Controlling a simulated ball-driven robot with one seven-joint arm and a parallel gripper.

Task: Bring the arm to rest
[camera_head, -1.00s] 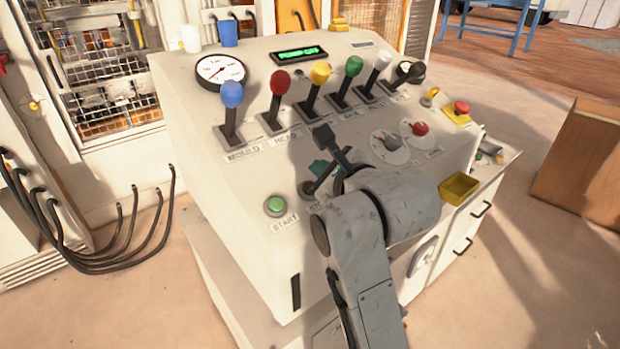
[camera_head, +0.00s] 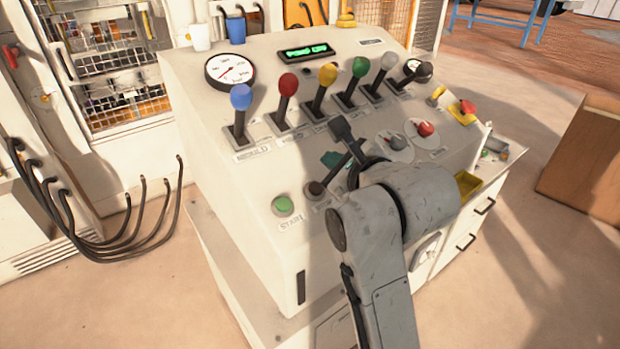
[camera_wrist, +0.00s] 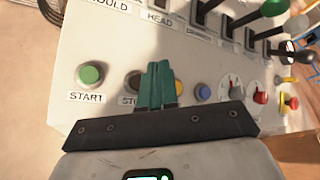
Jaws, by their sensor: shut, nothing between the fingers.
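My gripper shows in the wrist view as two teal fingers (camera_wrist: 157,86) pressed together with nothing between them. It is over the lower part of the press console (camera_head: 230,190). In the head view only a bit of teal (camera_head: 330,159) shows beside my grey arm, which reaches in from the bottom and covers part of the panel. In the wrist view the fingers stand in front of the panel, right of the green START button (camera_wrist: 91,75), and partly cover a dark button and its label. Whether they touch the panel cannot be told.
A row of levers with coloured knobs, including a blue one (camera_head: 240,97) and a red one (camera_head: 288,83), stands up from the console. A yellow tray (camera_head: 468,185) is partly behind my arm. A red button (camera_head: 467,106) sits at the right. Open floor (camera_head: 530,260) lies right.

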